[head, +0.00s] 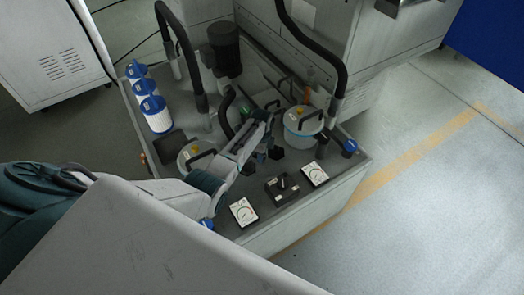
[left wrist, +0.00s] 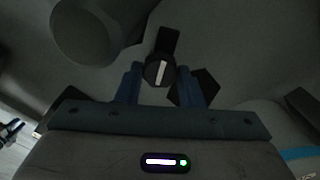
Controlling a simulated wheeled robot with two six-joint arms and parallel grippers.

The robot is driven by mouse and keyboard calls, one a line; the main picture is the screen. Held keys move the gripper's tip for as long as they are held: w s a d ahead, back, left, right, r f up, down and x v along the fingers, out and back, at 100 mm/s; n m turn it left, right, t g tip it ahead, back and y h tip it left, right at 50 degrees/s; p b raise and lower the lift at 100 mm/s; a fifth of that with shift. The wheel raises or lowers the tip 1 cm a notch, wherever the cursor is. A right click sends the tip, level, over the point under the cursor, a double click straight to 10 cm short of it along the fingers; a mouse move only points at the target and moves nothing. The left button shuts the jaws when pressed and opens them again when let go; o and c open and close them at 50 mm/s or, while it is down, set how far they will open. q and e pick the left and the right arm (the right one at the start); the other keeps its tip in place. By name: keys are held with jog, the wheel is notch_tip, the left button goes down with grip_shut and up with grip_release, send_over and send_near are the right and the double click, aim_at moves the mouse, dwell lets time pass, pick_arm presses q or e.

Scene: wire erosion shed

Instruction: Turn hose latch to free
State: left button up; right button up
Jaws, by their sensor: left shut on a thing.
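The hose latch looks like a round black knob (left wrist: 160,71) with a white bar, seen in the left wrist view with a dark tab above it. My left gripper (left wrist: 160,84) has its two blue-grey fingers on either side of the knob and is shut on it. The bar stands nearly upright in that view, tilted slightly. In the head view my left gripper (head: 262,155) reaches down over the middle of the tank unit, and its wrist hides most of the latch. My right gripper is not in view.
The tank unit (head: 336,197) carries white-and-blue cartridges (head: 153,112), a lidded pot (head: 303,126), a second lidded pot (head: 198,158), two gauges (head: 243,212), (head: 315,174) and a black switch box (head: 282,189). Thick black hoses (head: 335,48) arch behind. The floor on the right is clear.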

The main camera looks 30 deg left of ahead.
pick_arm(q)
jog(key=m, duration=0.3)
jog(key=shift+r+m+p, duration=0.1)
jog(key=shift+m+p, duration=0.2)
jog(key=shift+p, duration=0.1)
jog(key=shift+m, duration=1.5)
jog(key=o, duration=1)
